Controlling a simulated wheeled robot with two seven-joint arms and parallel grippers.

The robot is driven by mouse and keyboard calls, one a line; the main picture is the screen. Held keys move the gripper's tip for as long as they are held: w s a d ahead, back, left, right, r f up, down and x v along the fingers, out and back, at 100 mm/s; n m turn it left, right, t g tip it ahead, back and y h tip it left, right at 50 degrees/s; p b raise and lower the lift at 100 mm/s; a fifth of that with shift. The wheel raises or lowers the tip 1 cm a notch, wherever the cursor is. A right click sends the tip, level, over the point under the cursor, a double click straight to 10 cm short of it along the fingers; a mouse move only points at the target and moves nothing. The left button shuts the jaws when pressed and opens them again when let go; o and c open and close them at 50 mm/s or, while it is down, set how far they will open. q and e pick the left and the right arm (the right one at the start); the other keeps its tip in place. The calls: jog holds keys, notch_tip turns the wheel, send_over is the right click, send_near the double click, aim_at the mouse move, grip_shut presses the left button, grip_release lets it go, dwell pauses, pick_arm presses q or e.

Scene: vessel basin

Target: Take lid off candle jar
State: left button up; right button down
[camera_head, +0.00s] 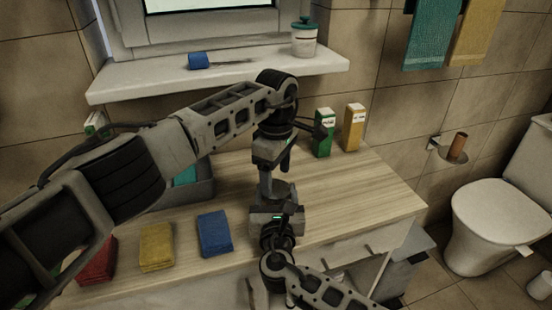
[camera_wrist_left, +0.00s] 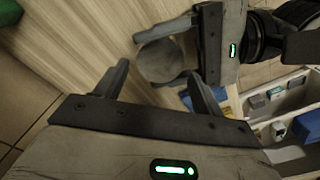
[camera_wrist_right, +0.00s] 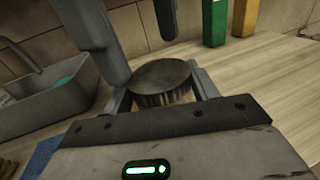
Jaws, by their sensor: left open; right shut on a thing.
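The candle jar's round, dark grey lid (camera_wrist_right: 163,78) with a ribbed edge sits on the jar in the right wrist view. Only a small strip of the jar (camera_wrist_right: 182,99) shows below it. My right gripper (camera_wrist_right: 163,92) has its fingers on both sides of the jar, shut on it under the lid. My left gripper (camera_wrist_right: 142,48) is open above the lid, pointing down. In the left wrist view the lid (camera_wrist_left: 160,60) lies beyond the open left fingertips (camera_wrist_left: 158,80), apart from them. In the head view both grippers meet over the counter and mostly hide the jar.
The wooden counter (camera_head: 350,200) holds red (camera_head: 97,262), yellow (camera_head: 156,247) and blue (camera_head: 215,233) cloths in front. A green carton (camera_head: 323,135) and a yellow carton (camera_head: 354,128) stand behind. A grey basin (camera_wrist_right: 50,98) lies left. The counter's right part is clear.

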aim_at(276, 189)
pick_arm(q)
jog(key=shift+f, duration=1.65)
jog(key=c, duration=0.8)
jog(key=n, duration=0.5)
jog(key=shift+a, duration=0.1)
pick_arm(e)
jog(key=shift+d, duration=0.1)
pick_arm(q)
jog(key=o, duration=1.1)
jog(key=shift+c, duration=0.2)
